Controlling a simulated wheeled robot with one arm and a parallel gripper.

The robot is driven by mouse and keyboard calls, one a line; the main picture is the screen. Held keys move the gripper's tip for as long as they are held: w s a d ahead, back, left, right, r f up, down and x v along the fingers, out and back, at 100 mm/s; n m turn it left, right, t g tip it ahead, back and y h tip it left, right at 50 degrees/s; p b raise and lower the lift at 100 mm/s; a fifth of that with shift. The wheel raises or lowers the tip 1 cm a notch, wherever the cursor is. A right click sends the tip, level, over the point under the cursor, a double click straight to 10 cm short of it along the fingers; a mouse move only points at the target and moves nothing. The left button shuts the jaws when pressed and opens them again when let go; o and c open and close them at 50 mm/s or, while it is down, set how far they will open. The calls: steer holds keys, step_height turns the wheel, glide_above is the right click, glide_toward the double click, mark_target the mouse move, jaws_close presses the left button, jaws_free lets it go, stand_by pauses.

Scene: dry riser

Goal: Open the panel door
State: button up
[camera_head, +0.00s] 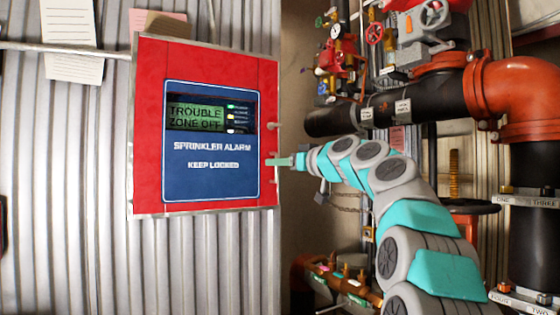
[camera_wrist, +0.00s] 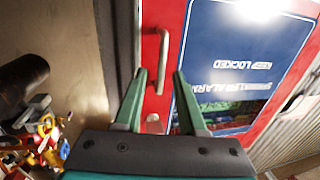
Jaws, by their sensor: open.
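The panel door (camera_head: 150,150) is a red door with a blue face reading "SPRINKLER ALARM KEEP LOCKED" and a small green display. It looks shut in the head view, and part of it shows in the wrist view (camera_wrist: 215,55). My gripper (camera_head: 272,161) is at that right edge. In the wrist view my open gripper (camera_wrist: 160,73) has the handle bar between its green fingertips; I cannot tell whether they touch it.
Thick black pipes (camera_head: 340,118) with an orange elbow (camera_head: 510,95) and several valves, including a red handwheel (camera_head: 374,33), stand right of the panel, near my arm. Corrugated metal wall (camera_head: 70,200) lies left and below. Paper notes (camera_head: 70,65) hang at upper left.

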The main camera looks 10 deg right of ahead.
steer(key=shift+a, duration=0.1)
jaws_close()
stand_by(1.4)
